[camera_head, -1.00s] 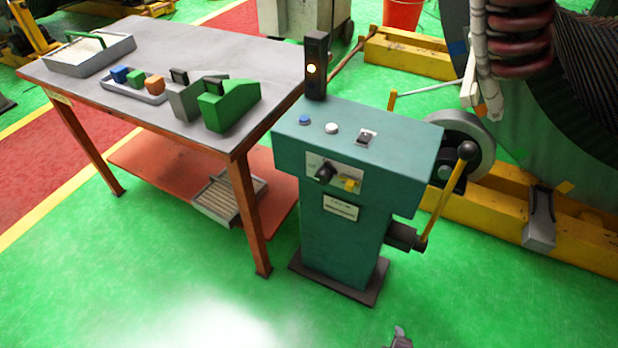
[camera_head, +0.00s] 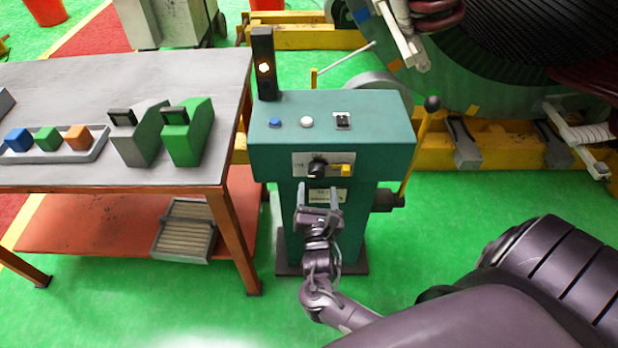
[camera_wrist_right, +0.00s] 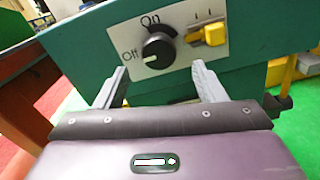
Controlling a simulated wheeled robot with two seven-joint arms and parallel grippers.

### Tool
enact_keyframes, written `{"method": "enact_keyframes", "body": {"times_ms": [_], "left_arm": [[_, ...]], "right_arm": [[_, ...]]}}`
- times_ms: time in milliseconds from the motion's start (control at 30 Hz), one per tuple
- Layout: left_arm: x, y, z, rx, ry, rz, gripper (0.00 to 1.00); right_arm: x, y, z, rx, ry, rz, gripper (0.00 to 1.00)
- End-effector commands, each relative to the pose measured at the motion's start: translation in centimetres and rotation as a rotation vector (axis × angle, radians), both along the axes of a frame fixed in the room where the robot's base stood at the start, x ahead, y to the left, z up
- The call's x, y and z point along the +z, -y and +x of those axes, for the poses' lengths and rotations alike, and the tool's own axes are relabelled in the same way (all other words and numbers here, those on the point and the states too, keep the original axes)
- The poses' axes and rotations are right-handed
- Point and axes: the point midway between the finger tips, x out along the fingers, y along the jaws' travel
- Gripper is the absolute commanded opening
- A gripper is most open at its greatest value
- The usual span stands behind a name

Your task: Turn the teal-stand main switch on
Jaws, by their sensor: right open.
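My left gripper is not in view.
A yellow switch (camera_head: 346,169) sits right of the knob. The stand's top holds a blue button (camera_head: 275,123), a white button (camera_head: 307,122) and a small black switch (camera_head: 343,121). A lever (camera_head: 414,150) rises at its right. A grey-topped table (camera_head: 75,85) stands close at left.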

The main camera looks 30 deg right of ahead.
Motion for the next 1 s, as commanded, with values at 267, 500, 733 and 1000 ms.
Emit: {"method": "enact_keyframes", "body": {"times_ms": [267,500,733,1000], "left_arm": [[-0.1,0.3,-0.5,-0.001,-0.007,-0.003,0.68],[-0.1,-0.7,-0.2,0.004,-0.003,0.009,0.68],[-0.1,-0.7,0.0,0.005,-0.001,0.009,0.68],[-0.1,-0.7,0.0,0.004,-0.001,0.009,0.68]], "right_arm": [[0.0,2.2,3.7,0.0,0.002,0.001,0.63],[-0.1,2.7,4.6,0.002,-0.001,0.004,0.63],[-0.1,2.7,4.6,0.002,-0.001,0.004,0.57],[-0.1,2.7,4.6,0.003,-0.001,0.004,0.22]]}}
